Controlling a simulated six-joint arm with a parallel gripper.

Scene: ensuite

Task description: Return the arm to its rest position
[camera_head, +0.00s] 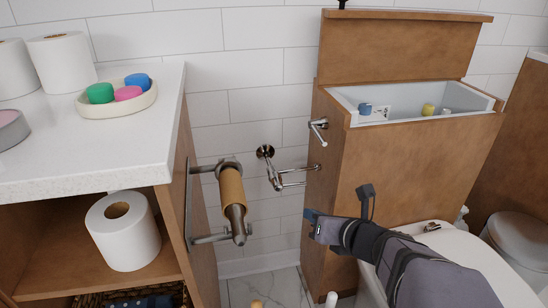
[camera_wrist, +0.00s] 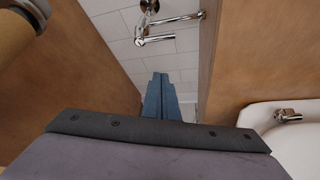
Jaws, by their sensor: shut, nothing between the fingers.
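My gripper (camera_head: 312,222) is in front of the wooden toilet cabinet (camera_head: 400,170) in the head view, with my arm reaching in from the lower right. In the wrist view my gripper (camera_wrist: 160,84) shows its two blue fingers together, with nothing between them. The fingertips point toward the tiled wall, in the gap between the two wooden sides. They look apart from the pipe fittings above them.
A paper holder with a brown cardboard tube (camera_head: 232,188) sticks out left of my gripper. A chrome valve (camera_head: 268,153) is on the wall. The white toilet (camera_head: 495,262) is at right. The counter (camera_head: 90,150) holds rolls and a dish (camera_head: 118,102).

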